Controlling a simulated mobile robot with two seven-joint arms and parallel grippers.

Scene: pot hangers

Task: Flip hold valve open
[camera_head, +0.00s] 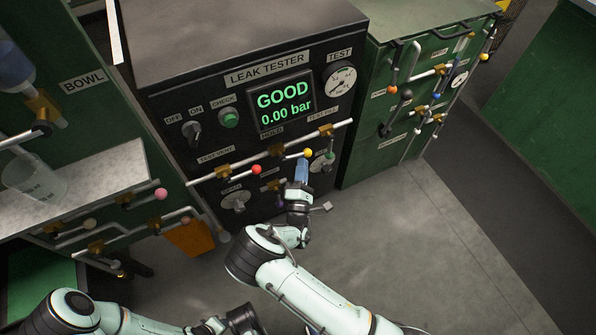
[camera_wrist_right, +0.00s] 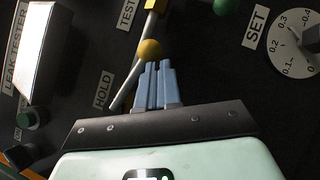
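The hold valve is on the pipe across the front of the leak tester (camera_head: 225,55), under the HOLD label. Its brass body (camera_head: 277,150) has a lever that points right and ends in a yellow knob (camera_head: 307,153). In the right wrist view the yellow knob (camera_wrist_right: 150,49) is right at the tips of my right gripper (camera_wrist_right: 155,66), beside the HOLD label (camera_wrist_right: 103,91). Its blue fingers are close together, with the knob not between them. The right gripper (camera_head: 302,166) also shows in the head view, just below the knob. My left gripper is not clearly visible; only its arm shows at the bottom.
The display (camera_head: 284,100) reads GOOD, 0.00 bar. Neighbouring levers carry a red knob (camera_head: 256,170) and a green knob (camera_head: 330,155) close by. A gauge (camera_head: 341,82) is above right. A bench with a cup (camera_head: 35,180) is at left. The floor (camera_head: 410,240) at right is clear.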

